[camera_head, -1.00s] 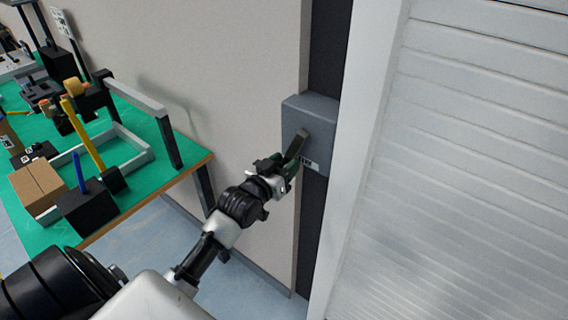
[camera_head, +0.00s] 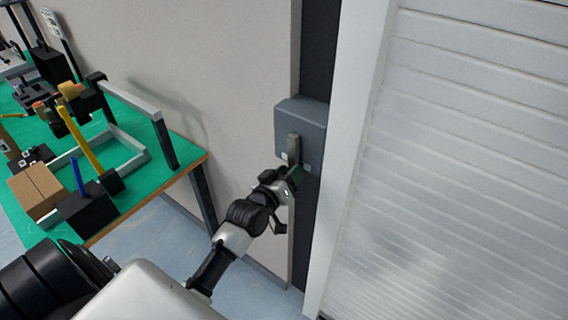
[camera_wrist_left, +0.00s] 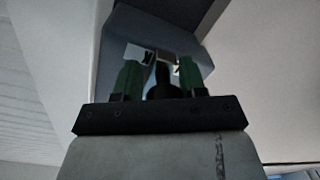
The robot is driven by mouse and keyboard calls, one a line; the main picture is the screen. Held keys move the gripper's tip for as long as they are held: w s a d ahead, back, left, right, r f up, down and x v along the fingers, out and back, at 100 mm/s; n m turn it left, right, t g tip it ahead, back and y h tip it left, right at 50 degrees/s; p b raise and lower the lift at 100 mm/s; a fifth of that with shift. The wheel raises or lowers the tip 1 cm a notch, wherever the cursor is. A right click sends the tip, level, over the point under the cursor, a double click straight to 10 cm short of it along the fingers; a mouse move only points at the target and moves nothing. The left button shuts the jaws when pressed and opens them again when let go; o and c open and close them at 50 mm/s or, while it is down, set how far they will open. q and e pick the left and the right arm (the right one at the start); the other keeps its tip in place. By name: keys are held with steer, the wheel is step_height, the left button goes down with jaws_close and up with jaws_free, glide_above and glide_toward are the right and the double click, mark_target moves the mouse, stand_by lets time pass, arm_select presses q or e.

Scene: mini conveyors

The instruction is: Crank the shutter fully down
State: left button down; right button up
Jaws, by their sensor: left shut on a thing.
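The shutter (camera_head: 470,150) is a white slatted panel filling the right of the head view, its slats reaching down to the bottom of the picture; its lower edge is not in view. The grey crank box (camera_head: 313,118) is on the dark strip left of the shutter frame and also shows in the left wrist view (camera_wrist_left: 150,75). The crank arm (camera_head: 293,148) hangs nearly straight down on the box's front. My left gripper (camera_head: 291,176) is shut on the crank handle (camera_wrist_left: 163,80), a dark knob between its green fingertips. My right gripper is not in view.
A green-topped table (camera_head: 150,180) stands at the left with a cardboard box (camera_head: 38,190), black blocks and a grey frame on it. Beige wall (camera_head: 220,70) lies between table and shutter. The floor below the crank box is clear.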

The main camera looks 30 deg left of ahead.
arm_select(q)
steer(key=shift+d+r+n+p, duration=0.25)
steer(key=shift+d+n+p, duration=0.4)
steer(key=shift+n, duration=0.35)
steer(key=shift+d+r+n+p, duration=0.25)
steer(key=shift+d+n+p, duration=0.4)
steer(key=shift+n, duration=0.35)
steer(key=shift+s, duration=0.1)
steer(key=c, duration=1)
jaws_free()
steer(key=shift+o, duration=1.1)
steer(key=shift+a+f, duration=0.1)
steer(key=shift+a, duration=0.15)
steer(key=shift+d, duration=0.2)
